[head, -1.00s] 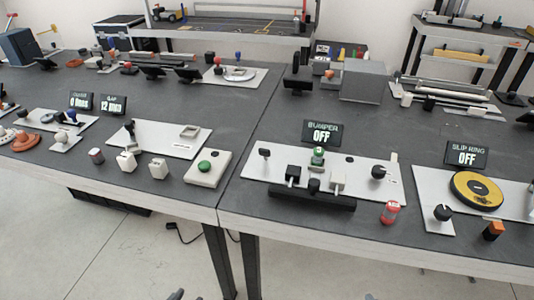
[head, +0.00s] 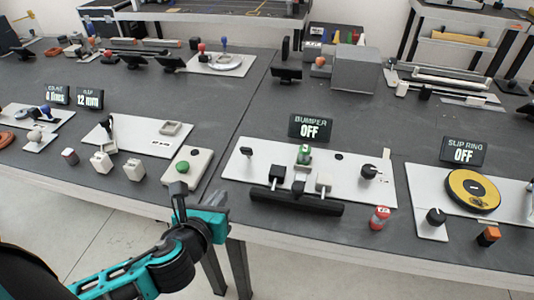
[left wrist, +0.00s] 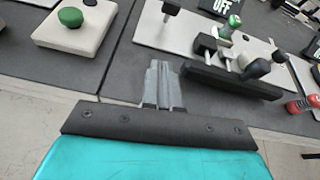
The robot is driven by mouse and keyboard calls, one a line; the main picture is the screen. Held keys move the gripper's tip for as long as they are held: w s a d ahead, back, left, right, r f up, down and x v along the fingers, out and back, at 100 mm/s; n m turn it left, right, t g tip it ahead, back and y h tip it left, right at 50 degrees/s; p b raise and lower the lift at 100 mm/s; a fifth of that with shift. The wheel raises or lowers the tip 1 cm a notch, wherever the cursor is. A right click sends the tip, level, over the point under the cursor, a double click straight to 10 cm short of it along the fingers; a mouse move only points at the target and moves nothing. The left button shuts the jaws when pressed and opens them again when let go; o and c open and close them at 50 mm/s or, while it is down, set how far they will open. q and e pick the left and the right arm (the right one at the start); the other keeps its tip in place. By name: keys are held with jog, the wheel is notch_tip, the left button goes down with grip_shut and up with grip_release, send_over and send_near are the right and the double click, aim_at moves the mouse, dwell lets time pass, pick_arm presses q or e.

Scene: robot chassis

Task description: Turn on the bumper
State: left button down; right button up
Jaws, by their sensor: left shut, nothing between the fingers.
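The bumper panel is a white plate (head: 240,184) with a display (head: 311,127) reading BUMPER OFF behind it. On it are a black toggle-like switch (head: 247,152) at the left, a green-topped part (head: 304,153) in the middle and a black knob (head: 369,171) at the right. A black bumper bar (head: 296,204) runs along its front. My left gripper (head: 217,198) is shut and empty, left of the panel near the table's front edge, apart from the switch. In the left wrist view its grey fingers (left wrist: 162,82) are together, with the switch (left wrist: 171,8) beyond them. My right gripper is not in view.
A beige box with a green button (head: 183,166) stands left of the gripper. A red-capped cylinder (head: 379,217) stands at the panel's front right. The slip ring panel with a yellow disc (head: 473,190) lies farther right. Bare dark table separates the beige box from the bumper panel.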

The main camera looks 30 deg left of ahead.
pick_arm(q)
jog(key=shift+w+d+r+m, duration=0.1)
jog(key=shift+w+r+m, duration=0.35)
jog(key=shift+m, duration=0.25)
jog(key=b, duration=0.1)
send_near(245, 153)
jog(key=f, duration=0.2)
jog(key=w+f, duration=0.1)
jog(key=f, duration=0.1)
jog(key=shift+w+a+f, duration=0.2)
jog(key=shift+a, duration=0.05)
jog(key=shift+w+a+r, duration=0.1)
jog(key=shift+w+r, duration=0.2)
jog(key=shift+w, duration=0.3)
jog(key=shift+w+a+r, duration=0.15)
jog(key=shift+w+r, duration=0.1)
jog(key=shift+w, duration=0.35)
jog(key=shift+w+a+r, duration=0.15)
jog(key=shift+w+r, duration=0.1)
jog(key=shift+w, duration=0.45)
jog(key=shift+w, duration=0.1)
